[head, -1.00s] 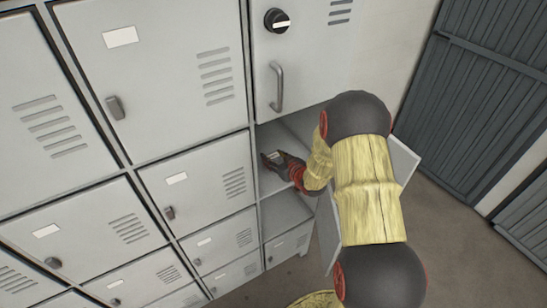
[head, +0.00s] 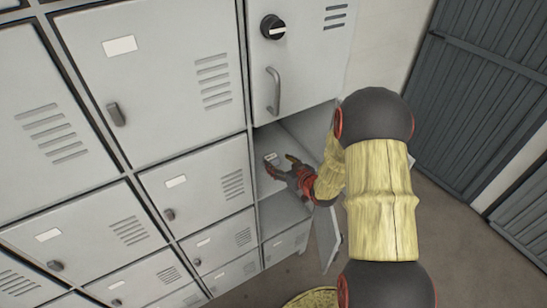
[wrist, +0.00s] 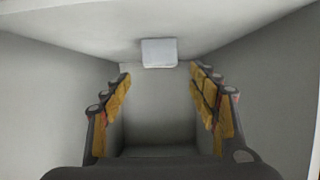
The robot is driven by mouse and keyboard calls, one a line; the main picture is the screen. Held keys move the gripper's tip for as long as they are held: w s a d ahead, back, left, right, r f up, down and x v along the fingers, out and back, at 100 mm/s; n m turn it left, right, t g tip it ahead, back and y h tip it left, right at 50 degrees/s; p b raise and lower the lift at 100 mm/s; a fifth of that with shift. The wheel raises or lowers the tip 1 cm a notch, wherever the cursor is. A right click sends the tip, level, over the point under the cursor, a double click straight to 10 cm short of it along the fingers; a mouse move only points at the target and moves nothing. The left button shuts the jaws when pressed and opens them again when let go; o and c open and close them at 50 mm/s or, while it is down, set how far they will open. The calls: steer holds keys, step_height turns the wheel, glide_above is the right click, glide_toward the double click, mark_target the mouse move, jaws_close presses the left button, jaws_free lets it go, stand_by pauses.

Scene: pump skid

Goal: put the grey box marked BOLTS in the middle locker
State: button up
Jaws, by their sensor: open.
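The grey box (head: 271,158) sits inside the open middle locker (head: 270,188) of the right column. In the wrist view the box (wrist: 159,53) rests on the locker's inner surface, ahead of and apart from the fingertips. My gripper (head: 281,165) is inside the locker, open and empty, just right of the box in the head view. In the wrist view both fingers of my gripper (wrist: 160,75) stand wide apart with nothing between them. My arm hides part of the locker's right side and its door.
The open locker door (head: 327,237) hangs to the right, partly behind my arm. A closed locker door with a black knob and a handle (head: 274,90) is directly above. Closed lockers fill the left. A dark ribbed gate (head: 480,100) stands at the right, beyond bare floor.

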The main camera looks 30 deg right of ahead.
steer(key=v, duration=0.4)
steer(key=shift+s+r+p, duration=0.15)
steer(key=shift+s+p, duration=0.15)
steer(key=shift+p, duration=0.05)
steer(key=s+a+r+g+h, duration=0.2)
steer(key=r, duration=0.7)
steer(key=s+a+r+g+h, duration=0.1)
steer(key=s+a+r+g, duration=0.1)
steer(key=r, duration=0.6)
steer(key=s+a+r+g+y, duration=0.1)
steer(key=s+a+r+g, duration=0.1)
steer(key=s+a, duration=0.5)
steer(key=s+a+r+g+y, duration=0.1)
steer(key=s+a+r, duration=0.4)
steer(key=s, duration=1)
steer(key=a+g, duration=0.1)
steer(key=a, duration=0.2)
steer(key=shift+s+r+y, duration=0.2)
steer(key=shift+r+y, duration=0.1)
steer(key=shift+d, duration=0.1)
steer(key=shift+c, duration=0.2)
